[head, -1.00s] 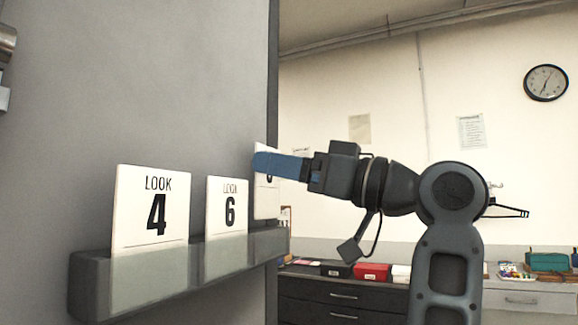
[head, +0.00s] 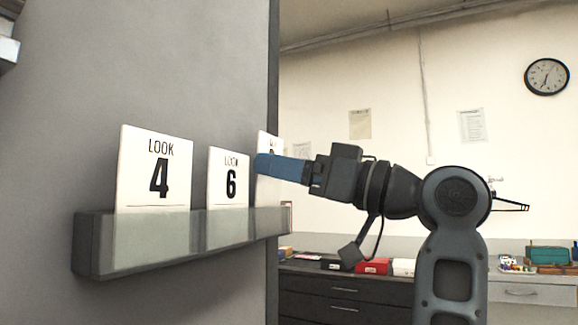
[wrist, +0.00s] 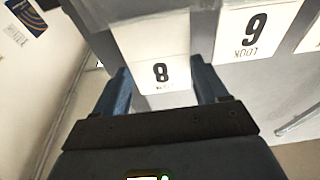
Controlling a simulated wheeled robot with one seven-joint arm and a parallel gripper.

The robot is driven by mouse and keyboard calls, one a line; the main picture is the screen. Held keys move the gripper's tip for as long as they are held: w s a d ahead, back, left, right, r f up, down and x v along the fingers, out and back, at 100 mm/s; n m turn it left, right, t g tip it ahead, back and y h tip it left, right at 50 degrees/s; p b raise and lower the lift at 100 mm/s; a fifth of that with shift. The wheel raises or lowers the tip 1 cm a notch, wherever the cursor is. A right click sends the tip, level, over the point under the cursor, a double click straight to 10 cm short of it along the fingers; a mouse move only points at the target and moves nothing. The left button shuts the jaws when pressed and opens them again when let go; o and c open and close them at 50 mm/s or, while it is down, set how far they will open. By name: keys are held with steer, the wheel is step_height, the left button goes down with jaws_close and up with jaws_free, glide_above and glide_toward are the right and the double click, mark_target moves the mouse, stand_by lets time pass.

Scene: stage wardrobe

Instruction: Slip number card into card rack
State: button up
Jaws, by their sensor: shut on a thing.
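The white number card (wrist: 165,48), marked 8, lies between the two blue fingers of my gripper (wrist: 162,88) in the wrist view. My gripper is shut on it. In the head view the card (head: 268,142) stands upright at the far right of the row, partly hidden by my blue fingers (head: 268,165). The grey card rack (head: 90,250) is a ledge on the wall with clear-fronted slots. The card's lower end meets the rack's right end; I cannot tell how deep it sits.
Cards LOOK 4 (head: 155,168) and LOOK 6 (head: 229,178) stand in the rack to the left of the held card. The grey wall panel (head: 190,80) ends just beyond the rack. A dark drawer unit (head: 330,290) with boxes stands behind my arm.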

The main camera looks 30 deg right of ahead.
steer(key=shift+w+a+f, duration=0.1)
steer(key=shift+w+f, duration=0.1)
steer(key=shift+f, duration=0.3)
steer(key=o, duration=1.3)
steer(key=shift+w, duration=0.1)
steer(key=shift+o, duration=1.3)
steer(key=shift+r, duration=0.2)
steer(key=shift+s, duration=0.2)
